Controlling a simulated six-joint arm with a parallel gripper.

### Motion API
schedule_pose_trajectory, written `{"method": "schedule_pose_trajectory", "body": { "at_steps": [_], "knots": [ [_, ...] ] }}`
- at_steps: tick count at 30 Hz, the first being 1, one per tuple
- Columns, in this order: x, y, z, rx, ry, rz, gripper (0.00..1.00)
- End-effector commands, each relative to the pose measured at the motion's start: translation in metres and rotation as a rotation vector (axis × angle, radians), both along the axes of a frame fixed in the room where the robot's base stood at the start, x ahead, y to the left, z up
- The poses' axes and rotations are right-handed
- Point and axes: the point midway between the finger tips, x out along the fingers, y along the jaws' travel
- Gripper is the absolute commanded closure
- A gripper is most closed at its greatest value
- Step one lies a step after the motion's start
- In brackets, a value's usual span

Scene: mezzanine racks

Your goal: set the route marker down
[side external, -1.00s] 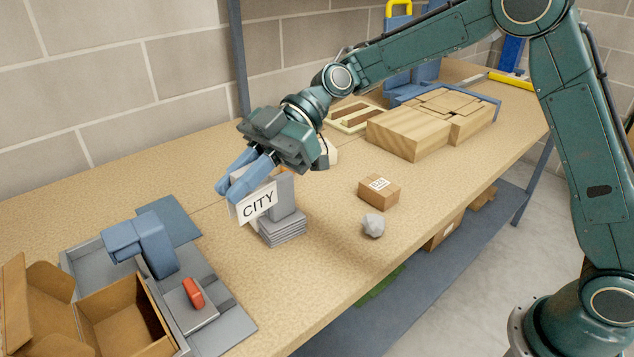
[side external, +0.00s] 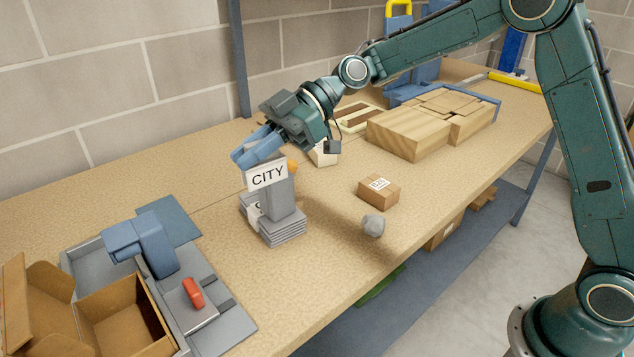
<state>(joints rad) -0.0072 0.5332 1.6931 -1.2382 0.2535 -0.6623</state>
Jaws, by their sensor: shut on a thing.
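I cannot tell whether the card touches the stand. Another white card (side external: 254,212), mostly hidden, shows low on the stand's left side.
A small labelled carton (side external: 379,191) and a grey lump (side external: 373,225) lie to the right. An open cardboard box (side external: 118,316) and a grey tray with a blue device (side external: 145,247) stand at front left. Wooden blocks (side external: 410,135) lie behind. The bench's middle left is bare.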

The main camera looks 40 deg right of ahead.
Motion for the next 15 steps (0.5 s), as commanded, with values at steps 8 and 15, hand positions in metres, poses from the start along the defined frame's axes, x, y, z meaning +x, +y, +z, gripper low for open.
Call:
{"method": "schedule_pose_trajectory", "body": {
  "at_steps": [8,15],
  "knots": [
    [0.061,-0.088,0.000,-0.004,0.007,-0.316,1.00],
    [0.098,-0.173,0.000,-0.006,0.007,-0.577,1.00]
  ]
}}
